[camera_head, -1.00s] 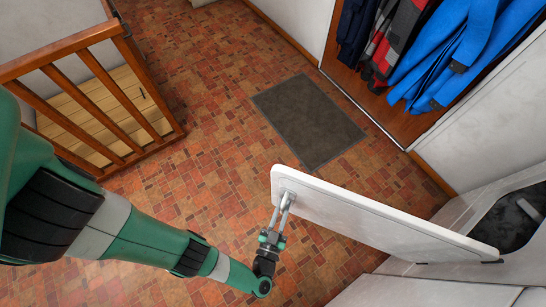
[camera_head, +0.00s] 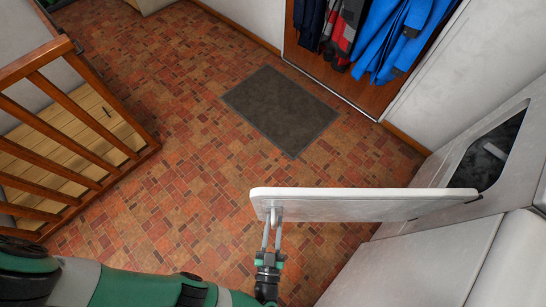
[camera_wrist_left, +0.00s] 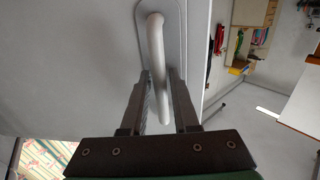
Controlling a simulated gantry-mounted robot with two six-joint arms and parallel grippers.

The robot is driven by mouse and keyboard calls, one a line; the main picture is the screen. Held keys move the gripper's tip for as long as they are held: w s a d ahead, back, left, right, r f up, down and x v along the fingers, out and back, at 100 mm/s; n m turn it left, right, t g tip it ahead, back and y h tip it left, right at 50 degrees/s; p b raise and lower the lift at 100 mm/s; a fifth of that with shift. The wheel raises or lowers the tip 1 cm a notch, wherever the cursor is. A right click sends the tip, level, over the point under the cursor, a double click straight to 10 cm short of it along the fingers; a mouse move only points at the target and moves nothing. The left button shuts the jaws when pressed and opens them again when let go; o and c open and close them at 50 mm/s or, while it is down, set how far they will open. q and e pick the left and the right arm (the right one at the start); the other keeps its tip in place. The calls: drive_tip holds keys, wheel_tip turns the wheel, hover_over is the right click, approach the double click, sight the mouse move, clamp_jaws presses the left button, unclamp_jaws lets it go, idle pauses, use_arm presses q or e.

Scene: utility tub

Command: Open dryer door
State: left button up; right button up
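The dryer door (camera_head: 370,206) is a white panel. It stands swung out from the dryer (camera_head: 412,188) at the right, and the dark dryer opening (camera_head: 489,152) shows uncovered behind its right end. The pale bar handle (camera_wrist_left: 157,55) is at the door's free left end. My left gripper (camera_head: 271,222) reaches this handle from below in the head view. In the left wrist view its two dark fingers (camera_wrist_left: 161,80) sit on either side of the handle and look closed on it. My right gripper is in neither view.
A wooden railing (camera_head: 75,130) stands at the left. A dark mat (camera_head: 280,108) lies on the red tiled floor, which is clear around it. Jackets (camera_head: 385,40) hang in an alcove at the back. A white surface (camera_head: 415,265) lies below the door at right.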

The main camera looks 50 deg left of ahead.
use_arm(q)
drive_tip(key=b+v, duration=0.1)
drive_tip(key=v, duration=1)
drive_tip(key=shift+s+d+b, duration=0.2)
drive_tip(key=shift+d+b, duration=0.05)
drive_tip(key=shift+b, duration=0.15)
